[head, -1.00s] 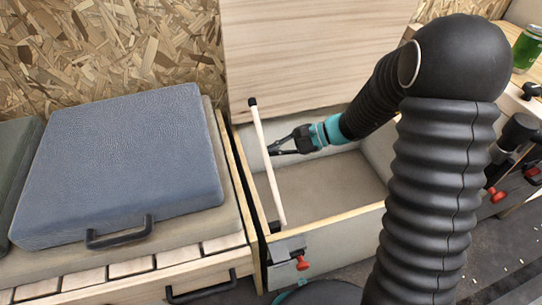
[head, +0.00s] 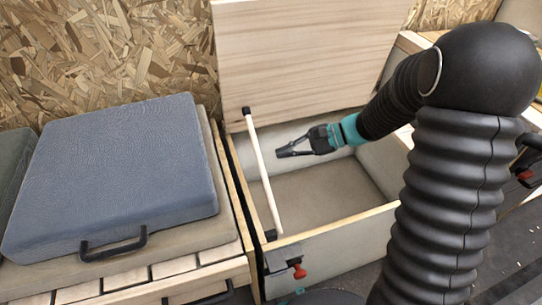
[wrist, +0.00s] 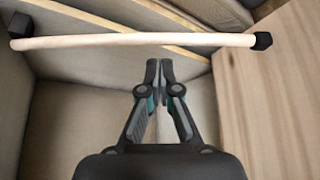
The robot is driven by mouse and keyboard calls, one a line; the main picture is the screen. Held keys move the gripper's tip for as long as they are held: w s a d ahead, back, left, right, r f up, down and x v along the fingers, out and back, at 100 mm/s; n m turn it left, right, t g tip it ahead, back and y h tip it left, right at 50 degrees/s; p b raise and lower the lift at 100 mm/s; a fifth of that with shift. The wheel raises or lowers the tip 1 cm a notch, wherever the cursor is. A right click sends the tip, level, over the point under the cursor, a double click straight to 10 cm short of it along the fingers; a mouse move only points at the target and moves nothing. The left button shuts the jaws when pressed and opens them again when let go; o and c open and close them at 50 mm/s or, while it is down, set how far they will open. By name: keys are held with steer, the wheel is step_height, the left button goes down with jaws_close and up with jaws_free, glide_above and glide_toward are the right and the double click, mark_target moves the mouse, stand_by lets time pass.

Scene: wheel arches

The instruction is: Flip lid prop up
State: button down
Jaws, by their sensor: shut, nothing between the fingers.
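The lid prop (head: 262,172) is a pale wooden rod with black ends. In the head view it slants from the raised wooden lid (head: 310,50) down to the front left corner of the open box (head: 345,222). In the wrist view the lid prop (wrist: 130,40) crosses the top of the picture, beyond the fingertips. My gripper (head: 279,154) is shut and empty over the box, to the right of the rod and apart from it. In the wrist view its fingertips (wrist: 159,70) point toward the rod's middle.
A blue-grey cushion (head: 115,175) with a black handle lies on the slatted bench to the left. A red-knobbed latch (head: 299,271) sits on the box front. A chipboard wall (head: 100,50) stands behind. The box interior looks empty.

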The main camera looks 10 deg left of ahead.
steer(key=v, duration=0.6)
steer(key=shift+d, duration=0.35)
steer(key=shift+f, duration=0.15)
